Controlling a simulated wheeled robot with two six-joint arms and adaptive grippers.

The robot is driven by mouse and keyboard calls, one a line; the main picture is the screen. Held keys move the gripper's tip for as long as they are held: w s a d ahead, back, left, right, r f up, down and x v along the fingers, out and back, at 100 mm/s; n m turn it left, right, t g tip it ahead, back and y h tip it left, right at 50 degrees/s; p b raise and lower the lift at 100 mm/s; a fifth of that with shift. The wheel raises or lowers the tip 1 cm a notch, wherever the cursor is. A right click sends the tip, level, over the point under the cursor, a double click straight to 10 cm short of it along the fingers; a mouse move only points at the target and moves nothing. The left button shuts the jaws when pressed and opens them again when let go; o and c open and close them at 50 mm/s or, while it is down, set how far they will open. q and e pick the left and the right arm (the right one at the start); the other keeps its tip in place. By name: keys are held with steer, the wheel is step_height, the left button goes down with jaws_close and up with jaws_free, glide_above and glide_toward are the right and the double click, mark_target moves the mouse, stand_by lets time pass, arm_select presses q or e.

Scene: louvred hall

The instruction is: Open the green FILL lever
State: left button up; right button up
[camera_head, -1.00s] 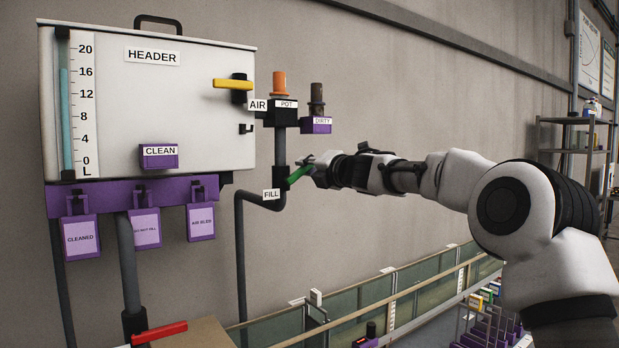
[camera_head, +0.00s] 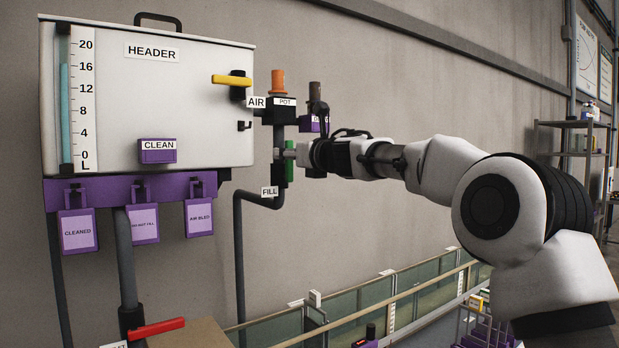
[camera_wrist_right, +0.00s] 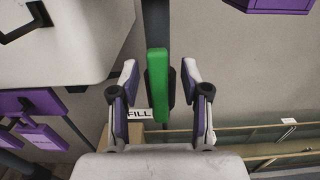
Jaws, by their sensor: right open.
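The green FILL lever (camera_head: 289,162) stands upright along the vertical pipe, just above the white FILL label (camera_head: 270,192). In the right wrist view the lever (camera_wrist_right: 157,85) runs up and down between the two fingers of my right gripper (camera_wrist_right: 160,88). The fingers are open, with a gap on each side of the lever. In the head view my right gripper (camera_head: 296,153) comes in from the right and reaches the lever, partly covering it. My left gripper is not in view.
The HEADER tank (camera_head: 205,115) with its yellow lever (camera_head: 232,80) hangs at the left. An orange-capped POT fitting (camera_head: 278,85) and a purple DIRTY box (camera_head: 308,124) sit above the gripper. A red lever (camera_head: 157,328) is low at the left.

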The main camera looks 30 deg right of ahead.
steer(key=s+b, duration=0.2)
steer(key=s, duration=0.5)
steer(key=shift+d+b, duration=0.25)
steer(key=shift+b, duration=0.05)
steer(key=shift+w, duration=0.15)
